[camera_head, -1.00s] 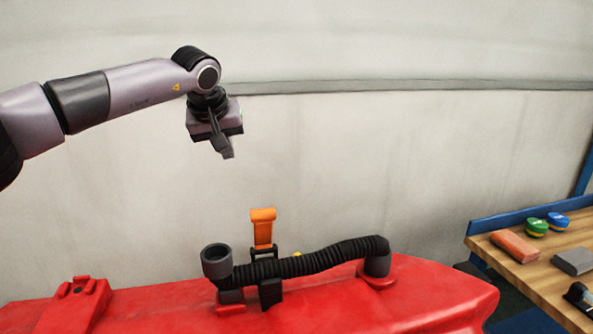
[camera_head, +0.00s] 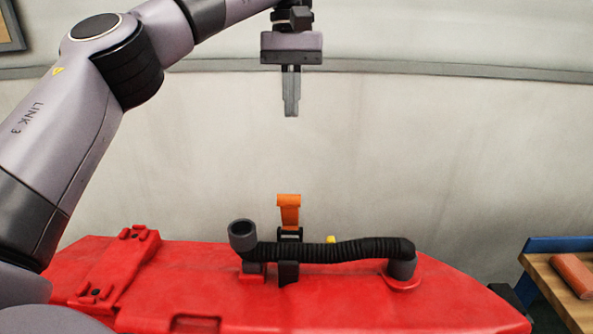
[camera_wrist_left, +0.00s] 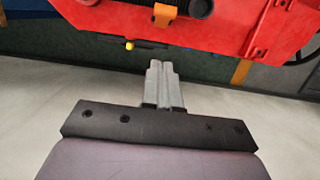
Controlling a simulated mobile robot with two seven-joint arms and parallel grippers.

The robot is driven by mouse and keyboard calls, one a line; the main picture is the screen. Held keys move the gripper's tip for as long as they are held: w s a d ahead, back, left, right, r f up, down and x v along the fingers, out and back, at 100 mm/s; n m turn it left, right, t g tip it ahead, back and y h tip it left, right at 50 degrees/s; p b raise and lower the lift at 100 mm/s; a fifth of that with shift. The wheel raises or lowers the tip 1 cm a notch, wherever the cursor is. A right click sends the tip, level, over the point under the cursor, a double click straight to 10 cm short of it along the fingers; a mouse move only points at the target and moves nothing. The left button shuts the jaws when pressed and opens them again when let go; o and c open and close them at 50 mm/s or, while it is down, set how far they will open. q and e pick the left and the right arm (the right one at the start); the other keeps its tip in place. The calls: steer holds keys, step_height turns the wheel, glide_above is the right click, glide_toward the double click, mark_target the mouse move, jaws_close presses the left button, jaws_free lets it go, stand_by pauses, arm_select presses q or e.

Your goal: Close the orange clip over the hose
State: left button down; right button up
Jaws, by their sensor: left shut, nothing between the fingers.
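The orange clip (camera_head: 289,210) stands upright and open behind the black ribbed hose (camera_head: 345,251), above a black bracket (camera_head: 288,272). The hose runs across the top of the red tank (camera_head: 200,270), between a grey open pipe end (camera_head: 242,235) on the left and a grey elbow on the right. My left gripper (camera_head: 291,112) points down well above the clip, shut and empty. In the left wrist view my gripper (camera_wrist_left: 162,66) is shut, and the orange clip (camera_wrist_left: 147,13) shows at the top edge beyond it, apart from the fingers. My right gripper is not in view.
A wooden bench (camera_head: 555,290) with a blue edge stands at the right and carries an orange-brown block (camera_head: 573,275). A small yellow knob (camera_head: 331,239) sits behind the hose. A plain wall is behind the tank. The air between gripper and clip is clear.

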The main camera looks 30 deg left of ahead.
arm_select(q)
steer(key=f, duration=0.2)
steer(key=b, duration=0.4)
glide_above(290, 214)
steer(key=w, duration=0.2)
steer(key=shift+s+a+f, duration=0.1)
steer(key=shift+a+f, duration=0.05)
steer(key=shift+f, duration=1.4)
steer(key=shift+s+a+f, duration=0.1)
steer(key=shift+a+f, duration=0.05)
steer(key=shift+f, duration=1.45)
steer(key=shift+a+f, duration=0.15)
steer(key=shift+f, duration=1.4)
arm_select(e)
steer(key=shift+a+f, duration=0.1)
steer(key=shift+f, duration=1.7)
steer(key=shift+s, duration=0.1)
